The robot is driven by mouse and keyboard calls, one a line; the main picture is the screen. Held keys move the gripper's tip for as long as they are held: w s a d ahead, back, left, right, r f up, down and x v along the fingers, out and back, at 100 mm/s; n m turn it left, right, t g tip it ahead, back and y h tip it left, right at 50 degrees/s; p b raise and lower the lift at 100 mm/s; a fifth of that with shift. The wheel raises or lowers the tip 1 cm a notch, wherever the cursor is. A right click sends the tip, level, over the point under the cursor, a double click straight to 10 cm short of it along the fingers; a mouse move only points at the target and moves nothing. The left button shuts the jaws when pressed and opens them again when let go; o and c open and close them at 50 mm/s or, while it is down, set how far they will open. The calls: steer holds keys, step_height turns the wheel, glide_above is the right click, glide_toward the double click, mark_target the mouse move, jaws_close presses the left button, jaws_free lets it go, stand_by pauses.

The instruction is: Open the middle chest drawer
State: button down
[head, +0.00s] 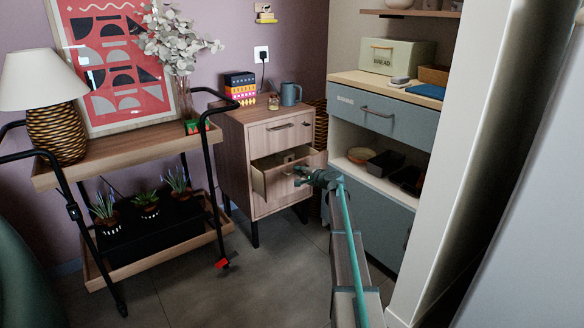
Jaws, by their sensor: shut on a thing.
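The wooden chest (233,160) stands against the wall in the middle of the head view. Its middle drawer (274,187) is pulled partly out, and the inside shows over the front panel. The top drawer (280,129) and the bottom drawer (282,197) are shut. My gripper (301,175) is at the front of the middle drawer, shut on its handle. The gripper and arm hide the right part of the drawer front, and the fingertips are small in this view.
A mug (290,94), a small jar (273,102) and stacked boxes (240,86) stand on the chest. A trolley (110,163) with a lamp (52,110) and plants stands left. A blue-grey cabinet (384,113) stands close on the right. Floor (270,270) in front is clear.

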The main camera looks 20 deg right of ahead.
steer(key=f+v, duration=0.2)
steer(key=v, duration=0.9)
steer(key=shift+s+f, duration=0.15)
steer(key=shift+s, duration=0.1)
steer(key=c, duration=1.6)
jaws_free()
steer(key=shift+o, duration=0.2)
steer(key=v, duration=1.2)
steer(key=shift+f, duration=0.1)
